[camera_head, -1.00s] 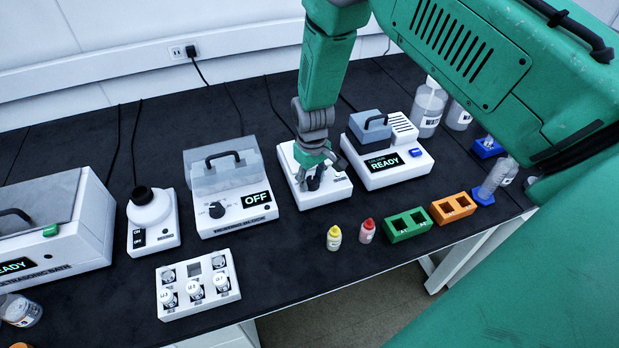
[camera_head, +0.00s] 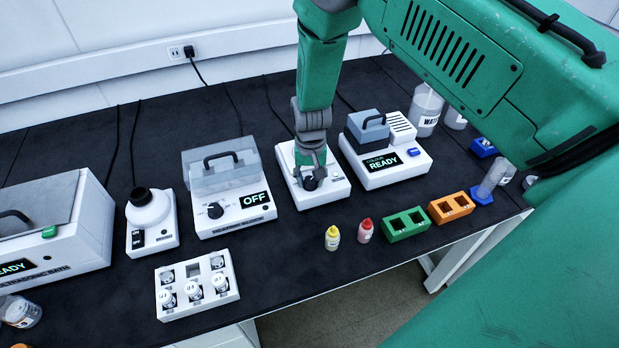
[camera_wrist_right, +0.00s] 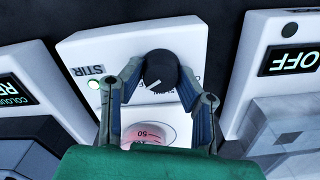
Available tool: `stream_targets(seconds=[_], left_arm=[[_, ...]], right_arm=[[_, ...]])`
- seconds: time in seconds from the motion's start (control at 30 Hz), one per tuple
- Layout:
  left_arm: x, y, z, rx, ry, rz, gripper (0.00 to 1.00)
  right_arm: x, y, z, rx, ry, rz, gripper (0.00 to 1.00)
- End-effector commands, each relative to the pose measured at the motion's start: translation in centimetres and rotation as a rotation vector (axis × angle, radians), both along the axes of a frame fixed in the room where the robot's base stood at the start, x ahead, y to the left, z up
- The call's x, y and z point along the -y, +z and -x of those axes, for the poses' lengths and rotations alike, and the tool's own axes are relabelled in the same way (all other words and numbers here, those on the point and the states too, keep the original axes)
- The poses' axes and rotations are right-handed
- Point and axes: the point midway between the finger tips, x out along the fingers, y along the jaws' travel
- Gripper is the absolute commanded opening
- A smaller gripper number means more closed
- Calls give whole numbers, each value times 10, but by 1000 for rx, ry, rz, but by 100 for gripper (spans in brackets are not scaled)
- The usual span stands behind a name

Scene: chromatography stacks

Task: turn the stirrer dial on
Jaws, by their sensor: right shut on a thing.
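The stirrer (camera_head: 334,187) is a white box in the middle of the bench. A beaker with pink liquid (camera_wrist_right: 146,132) stands on the stirrer, partly hidden by the gripper. My left gripper is out of view.
A heating block reading OFF (camera_head: 228,214) stands left of the stirrer, a colorimeter reading READY (camera_head: 400,172) right. Yellow (camera_head: 332,238) and red-capped (camera_head: 365,230) bottles, a green rack (camera_head: 404,225) and an orange rack (camera_head: 451,208) stand in front. A vial rack (camera_head: 197,283) is front left.

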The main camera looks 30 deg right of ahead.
Motion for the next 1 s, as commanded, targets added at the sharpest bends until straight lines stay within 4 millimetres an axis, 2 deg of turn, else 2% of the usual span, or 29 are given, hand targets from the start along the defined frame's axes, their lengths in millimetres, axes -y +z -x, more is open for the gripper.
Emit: stream_targets(seconds=[0.03,0.47,0.5,0.53,0.87,1.0], left_arm=[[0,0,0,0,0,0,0],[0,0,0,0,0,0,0],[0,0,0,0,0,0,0],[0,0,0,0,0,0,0],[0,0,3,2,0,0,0],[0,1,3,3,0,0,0]], right_arm=[[-3,-5,8,-22,-4,-6,1],[-4,-5,8,-23,-11,-7,1],[-4,-5,8,-23,-11,-7,43],[-4,-5,8,-22,-11,-7,50],[-2,0,3,-9,-10,-3,50],[-2,15,1,-5,-10,-3,50]])
